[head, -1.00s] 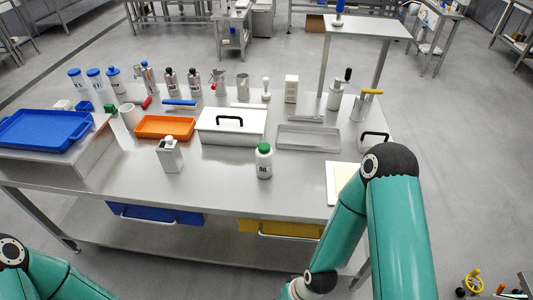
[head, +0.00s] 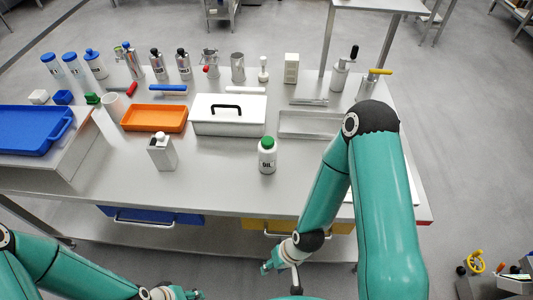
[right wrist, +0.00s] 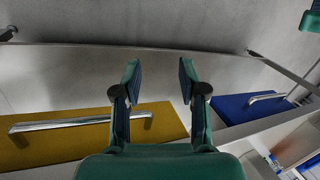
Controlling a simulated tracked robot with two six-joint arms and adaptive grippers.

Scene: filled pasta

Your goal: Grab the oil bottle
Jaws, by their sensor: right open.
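The oil bottle (head: 267,158) is white with a green cap and a dark OIL label. In the head view it stands upright near the table's front edge, with nothing touching it. My right gripper (head: 267,266) is in front of and below that edge, apart from the bottle. In the right wrist view the right gripper (right wrist: 160,78) is open, with nothing between its fingers; the bottle is not seen there. My left gripper (head: 185,294) is only partly in view at the bottom edge, and its jaws cannot be made out.
A white square bottle (head: 161,151) stands left of the oil bottle. Behind are an orange tray (head: 154,130), a white lidded box (head: 228,125) and a metal tray (head: 312,135). A yellow drawer (right wrist: 60,140) and a blue drawer (right wrist: 240,108) are under the tabletop. Table between the bottles is clear.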

